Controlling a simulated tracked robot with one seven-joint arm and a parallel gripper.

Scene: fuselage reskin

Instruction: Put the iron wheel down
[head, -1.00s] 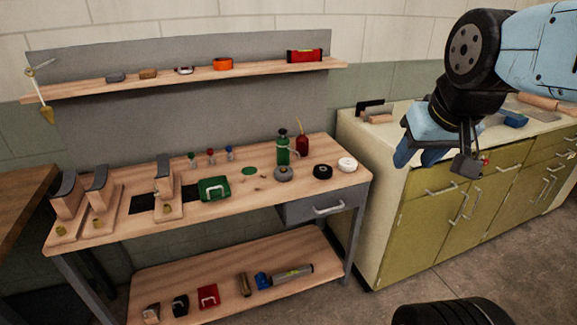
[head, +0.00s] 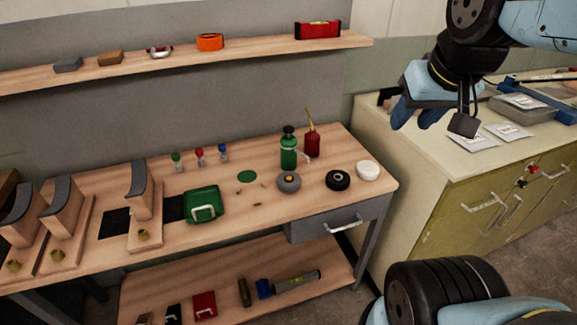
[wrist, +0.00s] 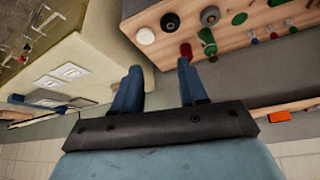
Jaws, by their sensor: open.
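A grey wheel (head: 289,183), the most iron-like of three, lies flat on the wooden workbench (head: 235,222), right of a flat green disc (head: 247,177). A black wheel (head: 338,180) and a white wheel (head: 368,170) lie to its right. In the wrist view the grey wheel (wrist: 210,16) is near the top edge, beside the black wheel (wrist: 172,22) and white wheel (wrist: 145,36). My gripper (head: 416,117) is open and empty, raised right of the bench and apart from all three wheels. Its two blue fingers (wrist: 160,70) show spread in the wrist view.
A green bottle (head: 288,152) and a red oil can (head: 312,142) stand behind the wheels. A green box (head: 203,204) and wooden stands are to the left. A shelf (head: 190,65) runs above. A cabinet (head: 450,175) with packets on top stands right of the bench.

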